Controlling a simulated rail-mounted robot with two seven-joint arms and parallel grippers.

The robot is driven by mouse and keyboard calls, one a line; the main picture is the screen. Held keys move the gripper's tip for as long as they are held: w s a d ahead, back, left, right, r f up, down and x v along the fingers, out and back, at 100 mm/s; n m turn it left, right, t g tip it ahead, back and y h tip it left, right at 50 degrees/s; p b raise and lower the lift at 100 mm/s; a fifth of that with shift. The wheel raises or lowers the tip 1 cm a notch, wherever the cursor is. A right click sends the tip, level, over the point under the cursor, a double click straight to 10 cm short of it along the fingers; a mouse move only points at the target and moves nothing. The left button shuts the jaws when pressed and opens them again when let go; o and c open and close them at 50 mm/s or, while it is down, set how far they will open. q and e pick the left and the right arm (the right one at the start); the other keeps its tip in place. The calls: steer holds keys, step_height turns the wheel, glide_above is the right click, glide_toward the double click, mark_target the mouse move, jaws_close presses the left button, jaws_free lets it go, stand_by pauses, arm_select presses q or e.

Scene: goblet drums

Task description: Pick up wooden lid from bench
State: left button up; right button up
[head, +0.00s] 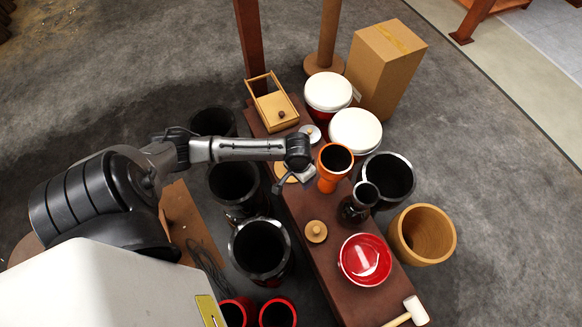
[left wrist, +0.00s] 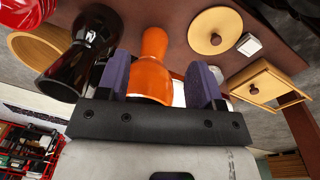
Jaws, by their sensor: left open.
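A round wooden lid with a knob (head: 316,231) lies flat on the dark red-brown bench (head: 300,207). A second round wooden disc (head: 281,166) lies further back, partly hidden by my left arm; a wooden disc with a brown knob also shows in the left wrist view (left wrist: 210,35). My left gripper (head: 284,182) is over the bench, beside the orange goblet drum (head: 328,178). In the left wrist view my left gripper's purple fingers (left wrist: 161,72) are apart, with the orange drum (left wrist: 150,75) visible between them; contact cannot be told. My right gripper is not in view.
A wooden box (head: 273,104), red bowl (head: 365,260), black goblet (head: 357,205) and mallet (head: 410,310) are on the bench. Black drums (head: 260,248) stand left of it. White-topped drums (head: 355,130), a wooden drum (head: 423,234) and a carton (head: 385,70) stand right.

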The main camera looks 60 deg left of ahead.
arm_select(q)
steer(key=w+a+f+n+b, duration=0.3)
steer(key=a+f+b, duration=0.2)
steer(key=a+b, duration=0.25)
steer(key=w+a+f+n+b, duration=0.3)
steer(key=a+f+b, duration=0.3)
steer(key=a, duration=0.3)
steer(key=shift+g+y, duration=0.3)
steer(key=shift+y, duration=0.1)
step_height(320, 180, down, 8)
steer(key=b, duration=0.5)
steer(key=shift+f, duration=0.2)
step_height(320, 180, down, 5)
steer(key=b, duration=0.4)
steer(key=shift+a+f, duration=0.1)
steer(key=shift+f, duration=0.05)
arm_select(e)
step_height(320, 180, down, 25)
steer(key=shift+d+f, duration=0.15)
arm_select(q)
steer(key=shift+c, duration=0.2)
steer(key=c, duration=1)
